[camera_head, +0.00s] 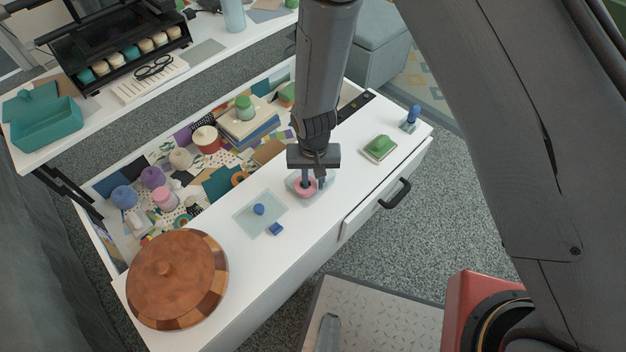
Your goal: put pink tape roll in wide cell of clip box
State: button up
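The pink tape roll (305,193) is a small pink ring on the white tabletop side of the unit, right below my gripper (313,184). My gripper points down, with one finger at or in the ring's hole and the other by its right side. Whether the fingers press on the roll's wall is too small to tell. A pale, see-through piece (291,183) shows around the roll and fingertips; it may be the clip box, but its cells cannot be made out. My wrist hides part of this spot.
A round wooden lidded box (178,275) stands front left. A green block (380,146) and a blue stamp-like thing (412,116) are to the right. Craft clutter fills the area behind.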

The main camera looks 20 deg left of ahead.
aim_at(314, 185)
notch_tip(314, 185, up, 12)
jog(key=shift+r+p, duration=0.15)
jog(key=shift+p, duration=0.2)
dwell(0.4)
jog(key=w+d+r+m, duration=0.1)
jog(key=w+d+r, duration=0.1)
jog(key=d+r, duration=0.65)
jog(key=w+d+r+m, duration=0.2)
jog(key=d+r, duration=0.4)
jog(key=d, duration=0.6)
jog(key=s+d+r+m, duration=0.1)
jog(key=s+d+r, duration=0.3)
jog(key=d, duration=0.4)
jog(key=s+d+r+m, duration=0.1)
jog(key=s+d+r, duration=0.3)
jog(key=s+d, duration=0.2)
jog(key=d, duration=0.2)
jog(key=shift+s+d+r, duration=0.15)
jog(key=shift+d, duration=0.25)
